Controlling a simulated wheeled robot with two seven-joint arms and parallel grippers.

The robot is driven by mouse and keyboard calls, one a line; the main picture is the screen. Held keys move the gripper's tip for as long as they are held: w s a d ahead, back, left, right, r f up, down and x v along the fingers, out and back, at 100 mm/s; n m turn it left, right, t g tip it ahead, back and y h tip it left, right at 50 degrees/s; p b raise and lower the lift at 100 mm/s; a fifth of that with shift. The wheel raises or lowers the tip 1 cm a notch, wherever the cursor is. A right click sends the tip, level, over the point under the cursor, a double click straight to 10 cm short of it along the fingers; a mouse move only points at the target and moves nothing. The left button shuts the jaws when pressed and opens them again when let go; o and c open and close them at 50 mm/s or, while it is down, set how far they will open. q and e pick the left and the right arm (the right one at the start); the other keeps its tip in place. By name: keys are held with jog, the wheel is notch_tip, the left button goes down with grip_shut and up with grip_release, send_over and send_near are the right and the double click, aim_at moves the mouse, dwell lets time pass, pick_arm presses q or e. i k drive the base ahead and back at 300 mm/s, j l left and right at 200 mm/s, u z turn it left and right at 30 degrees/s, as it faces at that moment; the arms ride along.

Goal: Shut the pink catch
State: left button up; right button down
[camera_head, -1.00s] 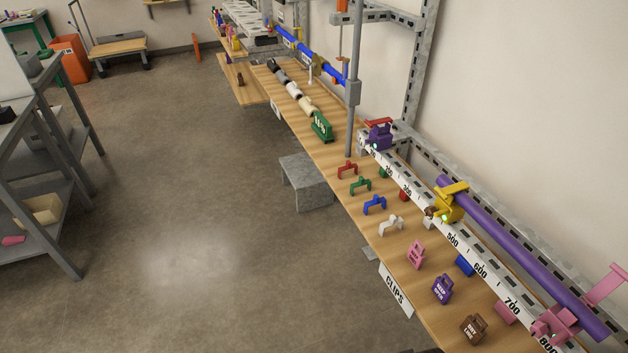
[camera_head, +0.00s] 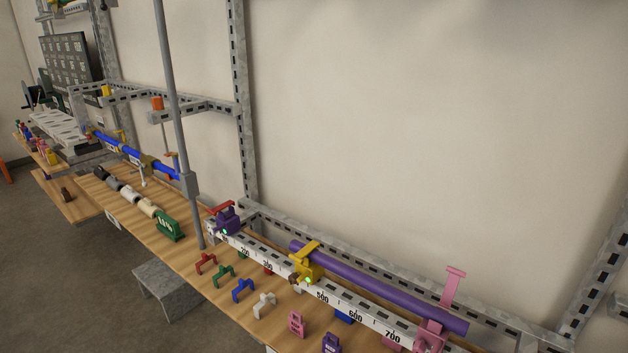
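The pink catch (camera_head: 431,332) sits near the right end of the white numbered rail (camera_head: 343,303), just past the 700 mark. Its pink lever (camera_head: 453,287) stands up, tilted slightly, with a flat tab at the top, so the catch looks open. The purple pipe (camera_head: 375,286) runs along behind the rail, and its right end is by the pink catch. A yellow catch (camera_head: 307,265) with its lever lying over the pipe and a dark purple catch (camera_head: 226,219) with a red lever sit further left on the rail. Neither of my grippers is in view.
Coloured clips, such as a white one (camera_head: 265,304) and a blue one (camera_head: 242,290), stand on the wooden bench in front of the rail. A grey vertical post (camera_head: 178,110) rises at the left. Metal framing stands behind. The wall above the rail is bare.

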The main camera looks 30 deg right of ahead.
aim_at(453, 279)
jog(key=z, duration=1.8)
